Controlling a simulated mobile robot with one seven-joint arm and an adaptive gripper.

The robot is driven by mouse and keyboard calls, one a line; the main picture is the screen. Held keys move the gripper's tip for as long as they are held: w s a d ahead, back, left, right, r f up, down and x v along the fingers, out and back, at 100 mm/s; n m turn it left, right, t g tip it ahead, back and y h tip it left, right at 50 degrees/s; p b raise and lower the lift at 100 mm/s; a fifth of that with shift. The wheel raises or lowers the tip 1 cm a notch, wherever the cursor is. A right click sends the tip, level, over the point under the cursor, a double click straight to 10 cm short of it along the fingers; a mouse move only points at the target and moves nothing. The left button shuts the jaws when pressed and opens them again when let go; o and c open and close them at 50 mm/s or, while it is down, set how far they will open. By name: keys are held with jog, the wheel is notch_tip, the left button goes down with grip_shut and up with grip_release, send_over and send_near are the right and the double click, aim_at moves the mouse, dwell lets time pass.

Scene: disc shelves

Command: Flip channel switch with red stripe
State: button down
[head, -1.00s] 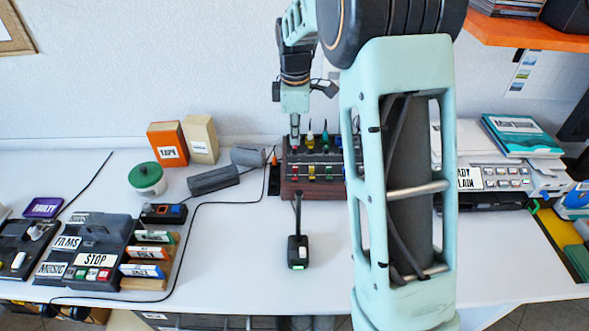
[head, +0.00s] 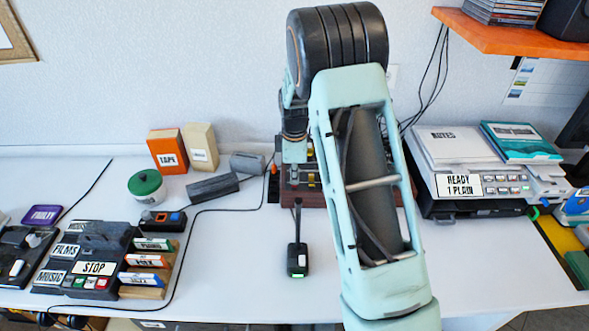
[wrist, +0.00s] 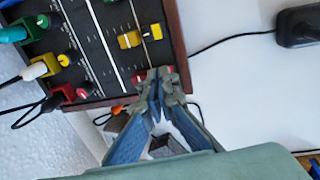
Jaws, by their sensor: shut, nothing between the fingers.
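The channel mixer (wrist: 98,48) is a dark panel with a brown wooden side, long slots and coloured caps. In the head view the mixer (head: 288,197) is largely hidden behind my arm. My gripper (wrist: 157,80) is shut and empty, its fingertips at the panel's edge. A red piece (wrist: 139,76) shows on both sides of the fingertips, partly covered by them; I cannot tell whether they touch it. Two yellow caps (wrist: 129,40) sit beside it. I cannot make out a separate stripe. In the head view my gripper (head: 294,178) is at the mixer's left part.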

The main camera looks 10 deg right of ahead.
dwell(0.4)
jog(key=shift+w+f+g+p, duration=0.25)
jog(key=shift+f+g+p, duration=0.15)
jog(key=shift+g+p, duration=0.2)
jog(key=shift+s, duration=0.2)
jog(key=shift+s+a+b, duration=0.15)
jog(key=shift+s+b, duration=0.15)
jog(key=shift+s, duration=0.45)
